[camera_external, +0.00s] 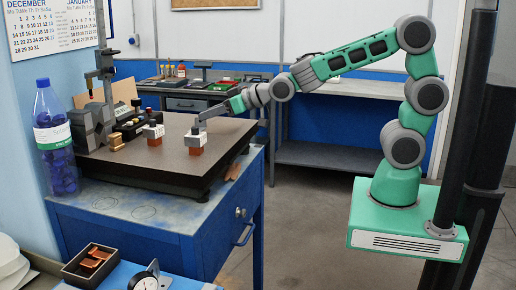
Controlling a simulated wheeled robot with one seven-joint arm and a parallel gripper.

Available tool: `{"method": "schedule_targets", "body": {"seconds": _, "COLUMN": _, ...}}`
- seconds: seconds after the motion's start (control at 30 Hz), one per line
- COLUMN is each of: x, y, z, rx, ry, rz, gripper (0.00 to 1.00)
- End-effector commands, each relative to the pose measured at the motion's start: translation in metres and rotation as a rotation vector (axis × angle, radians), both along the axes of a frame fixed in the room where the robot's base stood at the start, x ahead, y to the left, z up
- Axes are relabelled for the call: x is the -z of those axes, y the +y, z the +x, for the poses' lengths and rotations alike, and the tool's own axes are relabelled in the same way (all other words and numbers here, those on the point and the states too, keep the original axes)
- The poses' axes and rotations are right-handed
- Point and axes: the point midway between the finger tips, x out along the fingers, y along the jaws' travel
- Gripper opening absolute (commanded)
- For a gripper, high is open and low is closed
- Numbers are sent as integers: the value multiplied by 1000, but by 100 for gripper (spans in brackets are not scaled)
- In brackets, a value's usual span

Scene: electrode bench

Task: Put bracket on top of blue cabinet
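The blue cabinet (125,225) stands at the lower left, with a dark granite plate (125,165) on its top. My gripper (200,121) reaches in from the right, directly over a small block with a white label and a reddish base (196,144) on the plate. The fingertips are too small to show whether they are open, or whether they touch the block. I cannot tell for sure which item is the bracket. A small brown piece (233,172) lies on the cabinet top by the plate's right edge.
A similar block (153,133), a measuring stand (104,70) and a blue-capped bottle (56,140) stand toward the left. A black box with copper pieces (90,265) and a dial gauge (145,281) are in front. The cabinet top's front strip is clear.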

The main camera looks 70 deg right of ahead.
Motion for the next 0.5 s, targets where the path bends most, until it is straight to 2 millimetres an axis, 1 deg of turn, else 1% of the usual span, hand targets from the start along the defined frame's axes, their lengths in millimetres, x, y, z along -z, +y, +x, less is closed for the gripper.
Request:
{"method": "schedule_targets", "body": {"seconds": 0.2, "x": 14, "y": -2, "z": 32, "rx": 1, "ry": 3, "rz": 0, "gripper": 28}}
{"method": "schedule_targets", "body": {"seconds": 0.3, "x": 19, "y": -2, "z": 42, "rx": 1, "ry": 1, "rz": 0, "gripper": 28}}
{"method": "schedule_targets", "body": {"seconds": 0.5, "x": 21, "y": -1, "z": 44, "rx": 0, "ry": -1, "rz": 0, "gripper": 28}}
